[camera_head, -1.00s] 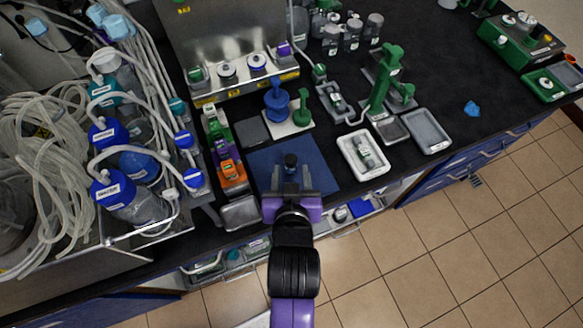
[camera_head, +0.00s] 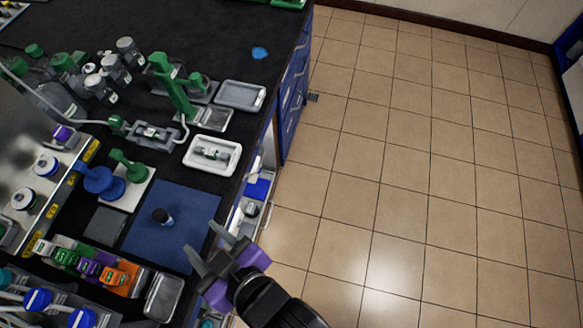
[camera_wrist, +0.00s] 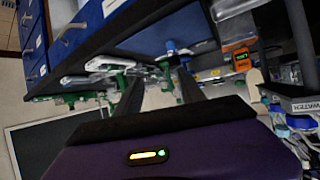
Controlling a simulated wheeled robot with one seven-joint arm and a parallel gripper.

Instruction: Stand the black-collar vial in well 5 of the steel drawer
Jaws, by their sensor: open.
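A small vial with a dark top (camera_head: 162,217) stands on the blue mat (camera_head: 185,196); I take it for the black-collar vial, but its collar is too small to make out. My gripper (camera_head: 208,248) is open and empty at the mat's front edge, apart from the vial. Its two fingers also show in the wrist view (camera_wrist: 158,90), spread with nothing clearly held. A pulled-out drawer (camera_head: 238,218) lies below the bench edge, partly hidden by the bench and my gripper. Its wells and their numbers cannot be read.
A white tray (camera_head: 232,163) holding a small item lies behind the mat. A rack of coloured blocks (camera_head: 93,268) and a grey tray (camera_head: 163,298) stand to the left and front. A green stand (camera_head: 172,88) rises farther back. The tiled floor (camera_head: 410,180) at right is clear.

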